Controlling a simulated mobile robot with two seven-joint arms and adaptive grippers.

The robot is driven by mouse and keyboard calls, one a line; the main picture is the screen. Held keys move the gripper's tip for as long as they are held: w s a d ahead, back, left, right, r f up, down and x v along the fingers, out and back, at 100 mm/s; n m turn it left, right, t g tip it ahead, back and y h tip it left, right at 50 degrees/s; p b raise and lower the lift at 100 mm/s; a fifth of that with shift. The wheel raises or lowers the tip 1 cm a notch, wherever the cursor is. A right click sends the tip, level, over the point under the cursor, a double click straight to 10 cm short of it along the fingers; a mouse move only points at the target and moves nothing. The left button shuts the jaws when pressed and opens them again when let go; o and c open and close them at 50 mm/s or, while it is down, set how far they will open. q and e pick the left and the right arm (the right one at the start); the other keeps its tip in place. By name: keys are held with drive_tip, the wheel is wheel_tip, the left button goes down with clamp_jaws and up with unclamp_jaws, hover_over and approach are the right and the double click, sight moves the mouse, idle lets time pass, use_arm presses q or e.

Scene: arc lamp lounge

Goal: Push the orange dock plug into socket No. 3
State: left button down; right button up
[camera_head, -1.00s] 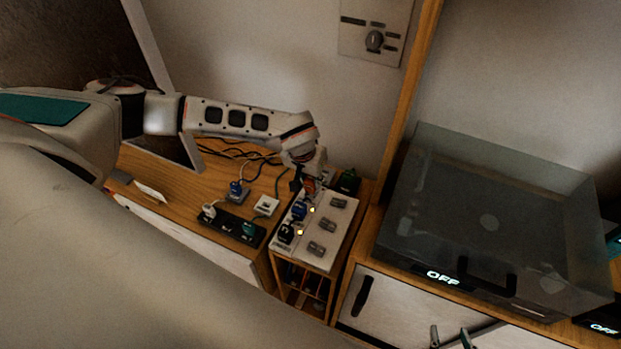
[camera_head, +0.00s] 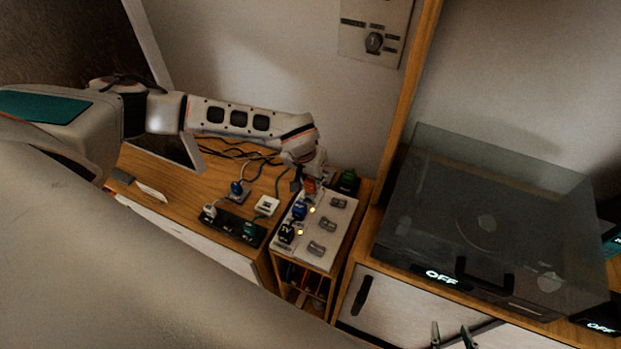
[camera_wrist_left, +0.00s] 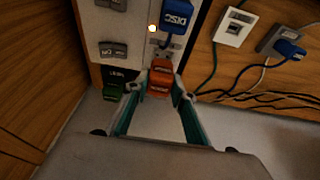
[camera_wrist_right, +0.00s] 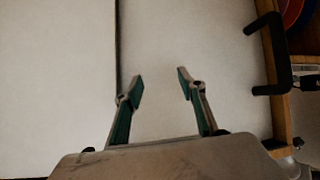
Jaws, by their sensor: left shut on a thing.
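The orange dock plug (camera_wrist_left: 161,76) sits between the fingertips of my left gripper (camera_wrist_left: 157,90), which is shut on it. In the head view the orange plug (camera_head: 310,186) is at the far end of the white dock panel (camera_head: 318,253), in line with a blue plug (camera_head: 299,209) and a black plug (camera_head: 286,232). In the left wrist view a socket face shows between the orange plug and the blue DISC plug (camera_wrist_left: 175,18). I cannot tell how deep the orange plug sits. No socket number is legible. My right gripper (camera_wrist_right: 159,80) is open and empty.
A green plug (camera_head: 347,181) stands beside the panel's far end. Grey switches (camera_head: 323,225) line the panel's right side. A power strip (camera_head: 228,225) and loose cables lie to the left. A clear-lidded turntable (camera_head: 490,225) stands at the right.

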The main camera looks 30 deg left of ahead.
sight(311, 186)
use_arm(q)
drive_tip(key=shift+f+b, duration=0.65)
drive_tip(key=shift+f, duration=0.95)
drive_tip(key=c, duration=1.6)
unclamp_jaws()
drive_tip(key=shift+r, duration=0.1)
drive_tip(key=v, duration=1.1)
drive_tip(key=shift+s+r, duration=0.1)
drive_tip(key=shift+r, duration=0.3)
